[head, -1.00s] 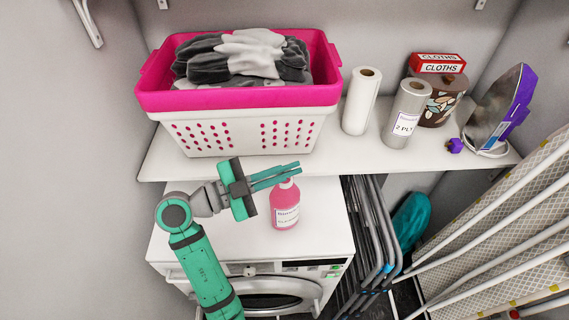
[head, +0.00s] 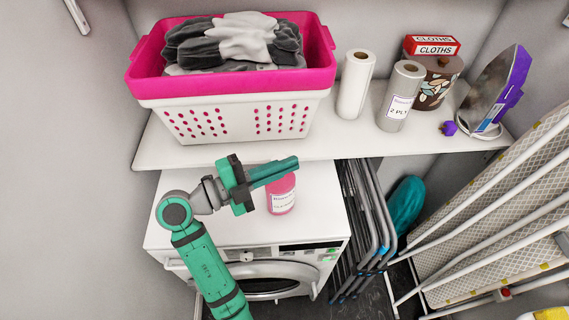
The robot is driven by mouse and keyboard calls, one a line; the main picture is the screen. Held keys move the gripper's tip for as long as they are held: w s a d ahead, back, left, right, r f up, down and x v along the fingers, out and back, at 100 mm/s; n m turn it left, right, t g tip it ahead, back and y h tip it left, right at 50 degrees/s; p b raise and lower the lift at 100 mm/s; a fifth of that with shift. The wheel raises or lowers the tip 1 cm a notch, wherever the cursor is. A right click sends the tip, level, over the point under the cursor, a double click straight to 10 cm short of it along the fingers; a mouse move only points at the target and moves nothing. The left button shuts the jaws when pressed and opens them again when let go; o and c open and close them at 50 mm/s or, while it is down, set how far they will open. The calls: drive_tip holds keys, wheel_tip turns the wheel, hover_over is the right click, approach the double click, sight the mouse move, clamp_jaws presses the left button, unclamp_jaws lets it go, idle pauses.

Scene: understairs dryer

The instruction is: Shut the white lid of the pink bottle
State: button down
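The pink bottle (head: 282,196) stands upright on top of the white dryer (head: 205,232), with a white label on its front. Its white lid is hidden behind my gripper's fingers, so I cannot see whether it is open or shut. My gripper (head: 297,163) reaches in from the left, its teal fingers across the top of the bottle. The fingers lie close together with nothing seen between them, so it looks shut and empty. I cannot tell whether they touch the bottle.
A shelf (head: 185,155) overhangs the dryer's back, bearing a pink and white laundry basket (head: 225,88), paper rolls (head: 356,85), a pot (head: 436,85) and an iron (head: 492,95). Folded grey frames (head: 368,230) stand right of the dryer.

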drive_tip(key=c, duration=2)
unclamp_jaws()
drive_tip(key=v, duration=1.1)
drive_tip(key=shift+o, duration=0.7)
drive_tip(key=shift+d, duration=0.1)
